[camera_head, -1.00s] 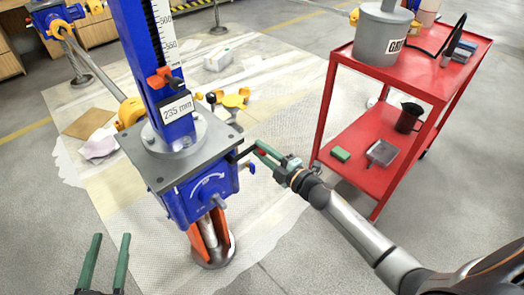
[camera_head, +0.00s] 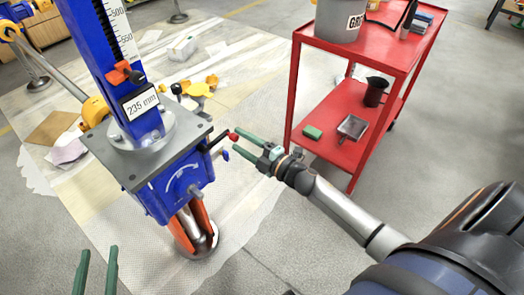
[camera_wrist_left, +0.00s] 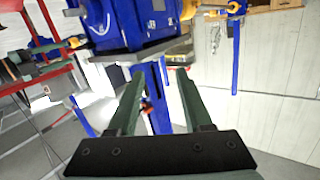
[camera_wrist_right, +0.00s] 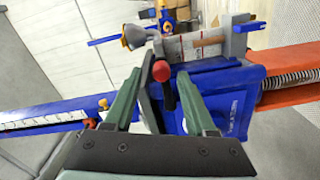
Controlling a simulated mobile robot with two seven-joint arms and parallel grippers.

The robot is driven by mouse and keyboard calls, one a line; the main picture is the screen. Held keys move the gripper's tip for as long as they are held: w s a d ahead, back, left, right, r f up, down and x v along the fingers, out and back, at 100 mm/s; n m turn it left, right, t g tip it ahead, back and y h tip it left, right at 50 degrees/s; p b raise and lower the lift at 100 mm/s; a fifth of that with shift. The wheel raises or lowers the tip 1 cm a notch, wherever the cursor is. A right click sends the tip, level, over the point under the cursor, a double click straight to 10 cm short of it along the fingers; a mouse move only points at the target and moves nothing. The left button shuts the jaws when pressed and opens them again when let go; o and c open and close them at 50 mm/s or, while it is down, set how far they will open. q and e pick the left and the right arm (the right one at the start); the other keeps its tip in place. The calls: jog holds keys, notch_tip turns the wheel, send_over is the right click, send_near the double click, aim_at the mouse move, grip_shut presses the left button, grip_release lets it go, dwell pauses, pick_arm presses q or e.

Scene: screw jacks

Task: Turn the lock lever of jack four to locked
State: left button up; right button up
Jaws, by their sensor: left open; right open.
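A blue screw jack (camera_head: 170,190) with a "235 mm" label (camera_head: 140,102) stands at left in the head view; no jack number is readable. A black lever with a red knob (camera_head: 233,137) sticks out from its right side. My right gripper (camera_head: 243,145) is open just right of the knob, clear of it in the head view. In the right wrist view the red knob (camera_wrist_right: 161,71) appears between the open fingertips (camera_wrist_right: 159,76). My left gripper (camera_head: 98,249) is open and empty at bottom left, also in the left wrist view (camera_wrist_left: 161,72).
A red cart (camera_head: 300,80) with a grey pot (camera_head: 338,20) and a dark jug (camera_head: 375,91) stands right of the jack. Another blue jack (camera_head: 18,12) is at top left. A pale floor sheet (camera_head: 90,215) lies under the jack. Floor between jack and cart is clear.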

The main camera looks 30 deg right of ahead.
pick_arm(q)
notch_tip(320, 180, down, 6)
jog(key=s+g+p, duration=0.1)
jog(key=s+g, duration=0.1)
jog(key=g, duration=0.1)
jog(key=shift+f+n+y, duration=0.15)
jog(key=shift+n+y, duration=0.25)
pick_arm(e)
jog(key=v, duration=0.9)
pick_arm(q)
jog(key=shift+a, duration=0.1)
pick_arm(e)
jog(key=shift+s+r, duration=0.1)
